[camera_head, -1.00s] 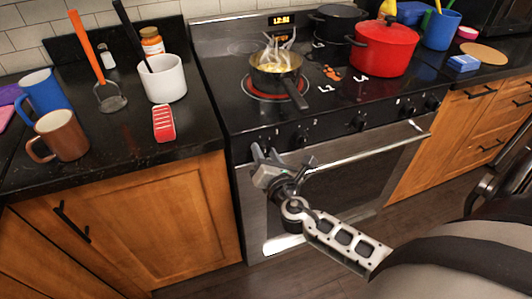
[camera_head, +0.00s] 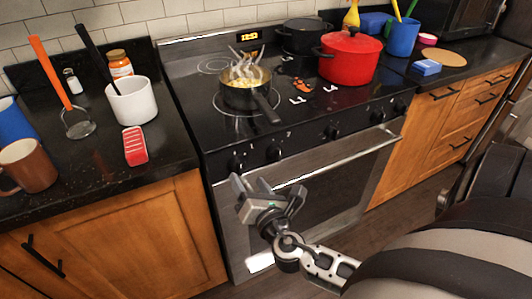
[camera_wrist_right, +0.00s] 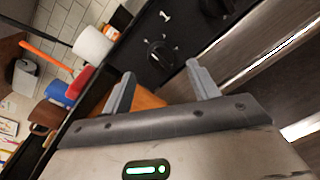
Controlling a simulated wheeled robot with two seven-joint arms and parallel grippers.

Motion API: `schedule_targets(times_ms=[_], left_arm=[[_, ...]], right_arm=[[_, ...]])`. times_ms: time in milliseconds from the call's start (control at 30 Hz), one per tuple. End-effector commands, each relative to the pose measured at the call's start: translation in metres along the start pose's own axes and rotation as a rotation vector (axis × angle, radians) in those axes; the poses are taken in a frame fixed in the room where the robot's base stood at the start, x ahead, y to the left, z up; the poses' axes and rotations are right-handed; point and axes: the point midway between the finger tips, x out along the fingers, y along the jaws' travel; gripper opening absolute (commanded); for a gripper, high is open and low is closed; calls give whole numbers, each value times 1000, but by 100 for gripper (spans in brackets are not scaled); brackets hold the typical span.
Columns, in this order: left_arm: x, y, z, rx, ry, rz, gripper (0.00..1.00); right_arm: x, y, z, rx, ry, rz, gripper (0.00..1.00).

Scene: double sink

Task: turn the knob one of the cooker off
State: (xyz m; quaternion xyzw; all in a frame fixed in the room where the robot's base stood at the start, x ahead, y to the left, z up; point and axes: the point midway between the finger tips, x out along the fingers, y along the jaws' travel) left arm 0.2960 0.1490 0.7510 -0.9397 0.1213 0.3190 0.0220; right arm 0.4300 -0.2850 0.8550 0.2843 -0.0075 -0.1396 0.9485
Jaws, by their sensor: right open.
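The cooker (camera_head: 300,150) has a black front panel with a row of dark knobs. Knob one (camera_head: 235,162) is the leftmost; in the right wrist view the knob (camera_wrist_right: 160,52) stands beside a white "1". My right gripper (camera_head: 250,182) is open and empty, in front of and below the left knobs, apart from them. In the right wrist view its two fingers (camera_wrist_right: 160,72) are spread, with the knob beyond the gap. A pan (camera_head: 246,97) with steaming yellow food sits on the front left burner, whose ring looks dark. My left gripper is out of view.
A red pot (camera_head: 348,60) and a black pot (camera_head: 305,36) stand on the cooktop. The oven handle (camera_head: 318,170) runs below the knobs. The left counter holds a white cup (camera_head: 133,103), a red grater (camera_head: 135,146) and a brown mug (camera_head: 28,165).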

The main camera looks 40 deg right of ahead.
Motion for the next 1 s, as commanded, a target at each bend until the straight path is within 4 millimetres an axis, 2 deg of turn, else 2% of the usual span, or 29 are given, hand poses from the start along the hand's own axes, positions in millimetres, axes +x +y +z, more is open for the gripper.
schedule_targets(times_ms=[33,200,400,600,1000], left_arm=[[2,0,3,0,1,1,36],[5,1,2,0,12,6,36],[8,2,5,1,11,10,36],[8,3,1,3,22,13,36],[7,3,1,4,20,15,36]], right_arm=[[-15,-2,-3,-1,4,-1,60],[-56,-2,-3,-1,3,-2,60],[-90,-2,-2,-2,2,-1,60],[-104,-1,-1,-2,0,-1,60],[-105,0,0,-2,0,0,60]])
